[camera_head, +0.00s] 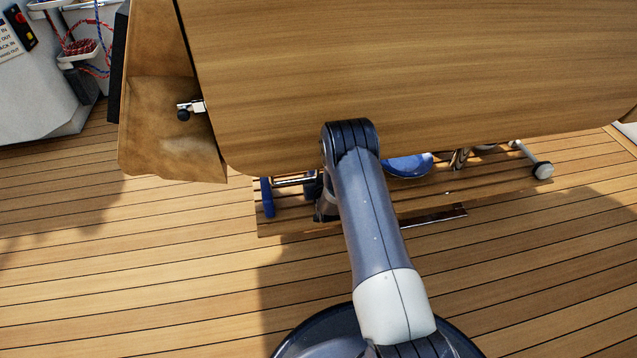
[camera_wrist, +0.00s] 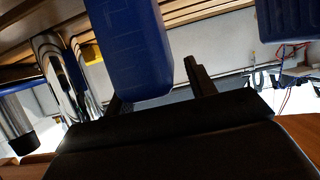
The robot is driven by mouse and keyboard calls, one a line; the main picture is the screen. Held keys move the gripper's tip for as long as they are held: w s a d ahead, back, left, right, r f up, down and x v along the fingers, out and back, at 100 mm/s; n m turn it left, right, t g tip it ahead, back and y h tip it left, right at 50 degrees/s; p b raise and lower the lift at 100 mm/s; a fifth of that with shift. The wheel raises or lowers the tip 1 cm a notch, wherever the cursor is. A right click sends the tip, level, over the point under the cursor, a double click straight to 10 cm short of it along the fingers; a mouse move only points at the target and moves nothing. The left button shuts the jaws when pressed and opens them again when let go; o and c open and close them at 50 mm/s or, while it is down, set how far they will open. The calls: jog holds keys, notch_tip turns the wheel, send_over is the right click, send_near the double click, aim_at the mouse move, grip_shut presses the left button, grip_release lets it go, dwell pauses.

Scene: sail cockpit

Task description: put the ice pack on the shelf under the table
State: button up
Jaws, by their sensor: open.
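The ice pack, a blue upright block (camera_wrist: 140,50), fills the upper middle of the wrist view. That view appears upside down, with the slatted shelf (camera_wrist: 205,9) along its top. My gripper (camera_wrist: 155,84) is open, with one dark finger on each side of the pack; I cannot tell whether either touches it. In the head view a narrow blue piece, apparently the pack (camera_head: 267,197), stands at the left end of the shelf (camera_head: 410,205) under the wooden table (camera_head: 420,75). My arm and the table hide most of my gripper there.
A blue bowl-like thing (camera_head: 408,165) sits on the shelf right of my arm. Shiny metal items (camera_wrist: 50,70) are beside the pack in the wrist view. A hanging table leaf (camera_head: 165,120) is at left. Open deck (camera_head: 130,280) lies in front.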

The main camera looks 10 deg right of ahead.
jog(key=p+v, duration=0.5)
jog(key=v, duration=0.7)
jog(key=shift+r, duration=0.1)
jog(key=b+x, duration=0.5)
jog(key=x, duration=0.7)
jog(key=shift+w+f, duration=0.15)
jog(key=shift+f, duration=0.1)
jog(key=shift+r+p, duration=0.3)
jog(key=shift+r, duration=0.35)
jog(key=shift+r+p, duration=0.3)
jog(key=shift+r, duration=0.3)
